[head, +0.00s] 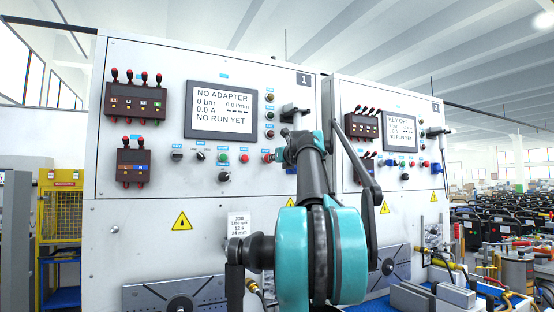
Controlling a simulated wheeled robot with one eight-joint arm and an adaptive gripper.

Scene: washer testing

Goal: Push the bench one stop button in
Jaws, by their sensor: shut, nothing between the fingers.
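Bench one (150,215) is the white panel marked 1, and it fills the left and middle of the head view. Below its screen is a row of controls, with a green button (222,157), a small red button (244,158) and a larger red button (267,157) at the right end. The labels are too small to read, so I cannot tell which red one is the stop button. My gripper (278,157) is shut and empty, close to the right-hand red button. My wrist hides much of it, and I cannot tell whether it touches.
The screen (222,109) reads NO ADAPTER and NO RUN YET. Brown lever blocks (135,103) sit at its left, and a dark knob (224,177) is below the row. A black bracket (294,109) juts out above my wrist. Bench two (424,185) stands at the right.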

